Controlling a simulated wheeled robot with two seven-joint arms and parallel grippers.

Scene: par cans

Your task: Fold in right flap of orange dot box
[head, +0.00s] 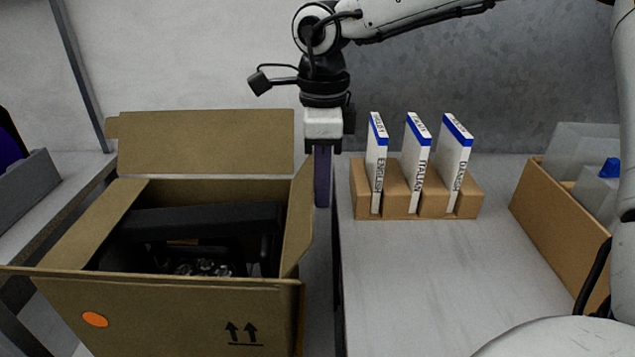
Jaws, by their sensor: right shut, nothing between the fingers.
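The open cardboard box (190,312) stands at the lower left, with an orange dot (95,319) on its front. Its right flap (300,217) stands up, roughly upright, along the right side. The back flap (205,142) stands up, and the left flap (95,228) slants outward. Dark contents (195,222) show inside. My right gripper (322,203) points down just to the right of the right flap, fingers shut and empty. I cannot tell whether the fingers touch the flap. My left gripper is not in view.
A cardboard holder (400,205) with three white-and-blue booklets (416,150) stands on the grey table (440,270) right of the gripper. Another open carton (555,225) with clear containers is at the far right. A grey bin (25,190) is at the left edge.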

